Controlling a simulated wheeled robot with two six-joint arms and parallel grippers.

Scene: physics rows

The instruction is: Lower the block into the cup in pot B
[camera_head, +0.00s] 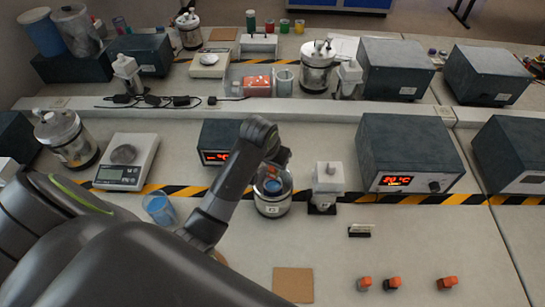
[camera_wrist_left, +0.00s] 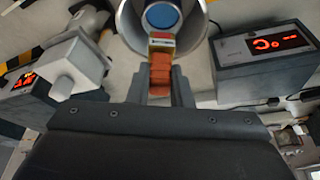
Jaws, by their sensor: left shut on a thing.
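My left gripper (camera_wrist_left: 160,88) is shut on an orange block (camera_wrist_left: 160,72) whose far end is yellow with a dark label. In the wrist view, that end points toward the open mouth of a metal pot (camera_wrist_left: 192,28). A round blue cup (camera_wrist_left: 162,14) shows inside the pot. In the head view, the pot (camera_head: 272,208) stands on the bench with a small label on its front, too small to read surely. The blue cup (camera_head: 273,186) shows in its mouth. My left arm partly hides the gripper and block there. I cannot tell the block's height over the cup.
A white-topped device (camera_head: 328,180) stands just right of the pot, and a heater box with a red display (camera_head: 217,140) is behind left. A beaker of blue liquid (camera_head: 160,208) is to the left. Several orange-topped pieces (camera_head: 392,283) and a brown mat (camera_head: 293,285) lie in front.

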